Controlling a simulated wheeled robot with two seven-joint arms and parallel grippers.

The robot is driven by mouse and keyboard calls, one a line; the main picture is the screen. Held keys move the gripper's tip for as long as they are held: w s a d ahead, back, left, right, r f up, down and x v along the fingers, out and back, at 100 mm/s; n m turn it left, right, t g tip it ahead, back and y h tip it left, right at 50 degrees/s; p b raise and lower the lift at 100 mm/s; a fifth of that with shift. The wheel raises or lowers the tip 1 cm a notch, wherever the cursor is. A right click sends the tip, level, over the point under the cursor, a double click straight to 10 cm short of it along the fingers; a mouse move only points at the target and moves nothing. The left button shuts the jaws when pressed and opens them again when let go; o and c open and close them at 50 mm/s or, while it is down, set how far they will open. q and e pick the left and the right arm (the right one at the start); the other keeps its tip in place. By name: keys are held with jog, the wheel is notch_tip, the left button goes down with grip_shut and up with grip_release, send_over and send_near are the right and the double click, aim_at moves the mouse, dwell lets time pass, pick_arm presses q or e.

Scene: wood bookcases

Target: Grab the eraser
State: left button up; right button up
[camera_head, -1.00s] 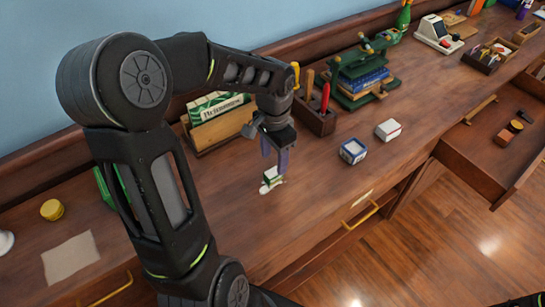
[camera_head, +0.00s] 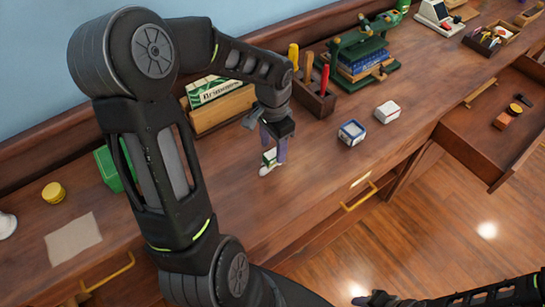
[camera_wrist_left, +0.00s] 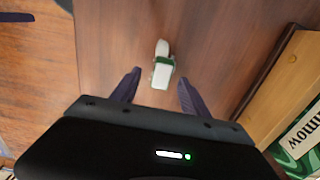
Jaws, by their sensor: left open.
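The eraser, a small white block with a green band, lies on the wooden desk top in the head view (camera_head: 267,168). It also shows in the left wrist view (camera_wrist_left: 161,75), between the finger tips. My left gripper (camera_head: 273,147) points down over it with its dark purple fingers apart. In the left wrist view my left gripper (camera_wrist_left: 160,78) is open, one finger on each side of the eraser, with gaps on both sides. The fingers partly hide the eraser in the head view. My right arm enters at the bottom right, its gripper (camera_head: 368,299) only partly visible.
A wooden box of green-and-white cards (camera_head: 222,108) and a tool holder (camera_head: 314,101) stand behind the gripper. Two small boxes, one blue-and-white (camera_head: 351,132) and one white-and-red (camera_head: 388,112), lie to the right. An open drawer (camera_head: 478,140) juts out at right. Desk in front is clear.

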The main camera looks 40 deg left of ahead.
aim_at(272, 153)
pick_arm(q)
notch_tip(272, 153, down, 5)
jog(key=shift+a+r+p, duration=0.1)
jog(key=shift+a+p, duration=0.05)
jog(key=shift+p, duration=0.2)
jog(key=shift+c, duration=0.3)
grip_shut()
dwell(0.5)
